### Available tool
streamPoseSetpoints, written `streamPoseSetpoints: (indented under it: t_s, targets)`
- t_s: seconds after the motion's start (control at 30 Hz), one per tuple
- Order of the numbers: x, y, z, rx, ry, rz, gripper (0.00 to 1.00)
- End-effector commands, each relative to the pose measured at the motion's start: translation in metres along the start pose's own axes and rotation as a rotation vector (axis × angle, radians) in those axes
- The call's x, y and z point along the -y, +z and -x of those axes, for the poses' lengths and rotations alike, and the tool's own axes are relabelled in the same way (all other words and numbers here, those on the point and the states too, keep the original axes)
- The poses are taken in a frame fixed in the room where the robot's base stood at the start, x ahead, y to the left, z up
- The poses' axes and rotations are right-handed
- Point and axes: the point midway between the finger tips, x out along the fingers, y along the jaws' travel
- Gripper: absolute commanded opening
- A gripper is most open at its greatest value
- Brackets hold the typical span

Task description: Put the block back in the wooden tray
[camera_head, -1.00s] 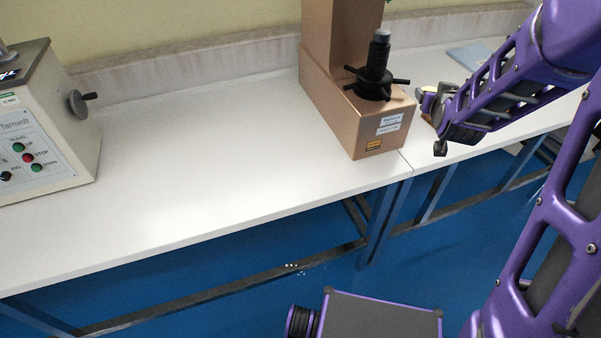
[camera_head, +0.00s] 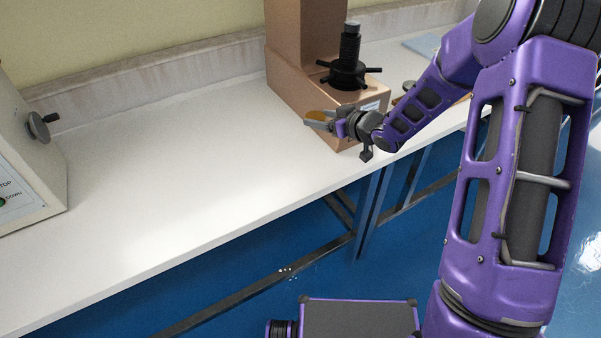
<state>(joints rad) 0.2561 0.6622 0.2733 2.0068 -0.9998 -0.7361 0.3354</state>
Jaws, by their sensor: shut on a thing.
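My gripper (camera_head: 319,121) is at the front of the copper-coloured tester, in front of its base and above the white bench. It is shut on a small golden-tan block (camera_head: 322,115), which is partly hidden by the fingers. A small tan and golden patch (camera_head: 409,85) shows behind my forearm on the bench to the right of the tester. It may be part of the wooden tray, but my arm hides most of that area and I cannot tell.
The copper-coloured tester (camera_head: 290,85) has a black handwheel (camera_head: 347,72) on a screw post. A beige tester (camera_head: 25,165) stands at the left. The white bench (camera_head: 160,170) between them is clear. A light blue flat item (camera_head: 424,44) lies at the back right.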

Motion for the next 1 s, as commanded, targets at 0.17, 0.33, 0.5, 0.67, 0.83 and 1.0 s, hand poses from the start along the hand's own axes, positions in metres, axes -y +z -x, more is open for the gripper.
streamPoseSetpoints:
  t_s: [0.17,0.33,0.5,0.67,0.83,1.0]
  targets:
    - [0.027,0.032,-0.018,-0.002,-0.168,0.069,0.00]
    - [0.040,0.048,-0.023,0.000,-0.239,0.100,0.00]
    - [0.041,0.078,-0.035,0.001,-0.248,0.103,0.00]
    - [0.041,0.098,-0.043,-0.001,-0.247,0.105,0.00]
    - [0.041,0.109,-0.048,-0.001,-0.246,0.106,0.00]
    - [0.041,0.132,-0.057,0.001,-0.246,0.104,0.00]
